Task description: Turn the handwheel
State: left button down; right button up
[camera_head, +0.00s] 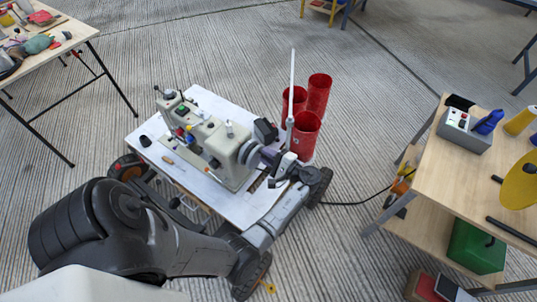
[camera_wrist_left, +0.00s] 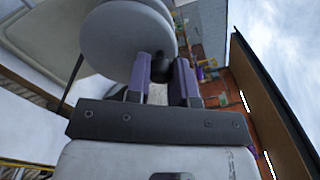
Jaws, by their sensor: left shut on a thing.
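A cream sewing machine (camera_head: 215,145) sits on a white board on a low wheeled cart. My left gripper (camera_head: 266,156) comes in at the wheel's outer side. In the left wrist view its purple fingers (camera_wrist_left: 162,75) are on either side of the dark knob, shut on it. The knob is hard to make out in the head view. My right gripper is not in view.
Red cylinders (camera_head: 306,128) and a thin white upright rod (camera_head: 291,85) stand just behind the gripper. A workbench (camera_head: 432,172) with a grey control box (camera_head: 463,132) is at right. A cluttered table (camera_head: 80,30) is at upper left. Open floor lies between.

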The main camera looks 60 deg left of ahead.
pick_arm(q)
jog(key=shift+s+d+n, duration=0.15)
jog(key=shift+s+n, duration=0.15)
jog(key=shift+n, duration=0.9)
jog(key=shift+r, duration=0.1)
jog(key=c, duration=1)
grip_release()
jog(key=shift+d, duration=0.1)
jog(key=p+v, duration=0.1)
jog(key=v, duration=1.2)
jog(key=shift+w+d, duration=0.2)
jog(key=shift+d, duration=0.1)
